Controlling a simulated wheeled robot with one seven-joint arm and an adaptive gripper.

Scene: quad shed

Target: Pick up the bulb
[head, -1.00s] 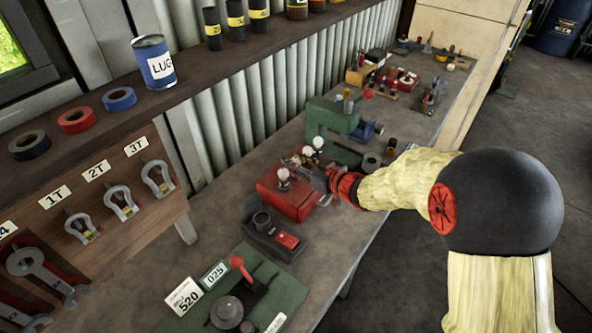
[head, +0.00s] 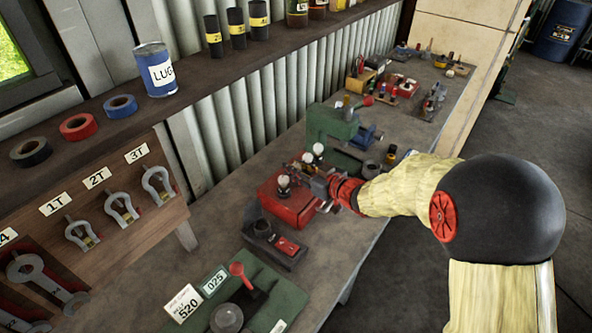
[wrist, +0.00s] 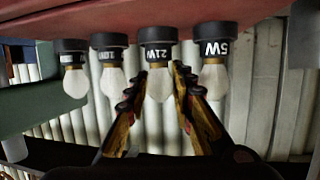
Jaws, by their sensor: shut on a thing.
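A red box (head: 290,205) stands on the bench in the head view, with white bulbs on it, one bulb (head: 283,182) at its near end. In the wrist view several bulbs sit in a row in black sockets along the red box's edge (wrist: 110,20). My gripper (wrist: 159,72) is shut on the bulb at the 21W socket (wrist: 159,90), a finger on each side of the glass. That bulb is still at its socket. A 5W bulb (wrist: 213,82) is just right of the fingers. In the head view my gripper (head: 322,186) is at the box's right side, fingertips hard to make out.
A green vise-like tool (head: 330,124) stands behind the red box. A dark device with a red panel (head: 275,243) is in front of it, close by. A green board (head: 270,290) lies nearer. The shelf (head: 110,135) runs along the wall at left.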

